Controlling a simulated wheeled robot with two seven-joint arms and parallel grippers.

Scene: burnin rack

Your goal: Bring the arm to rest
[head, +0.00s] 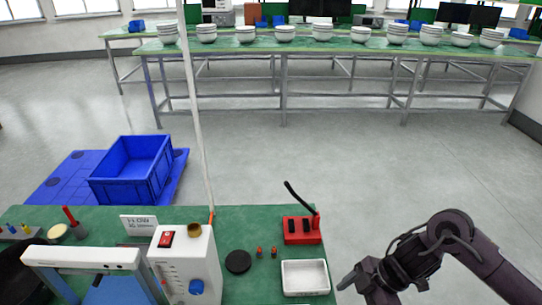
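My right arm comes in from the right edge, and my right gripper (362,284) hangs low at the bottom right, over grey floor in the picture, just right of the white tray (305,278). Its fingertips are small and partly cut off by the bottom edge, so I cannot tell whether it is open or shut. I see nothing held in it. My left gripper does not show.
The green bench (262,218) holds a white box with a red switch (188,262), a black disc (238,262), small red-topped parts and a red block (302,229) with a black stick. A blue crate (133,170) stands beyond. A far table (340,48) carries bowls.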

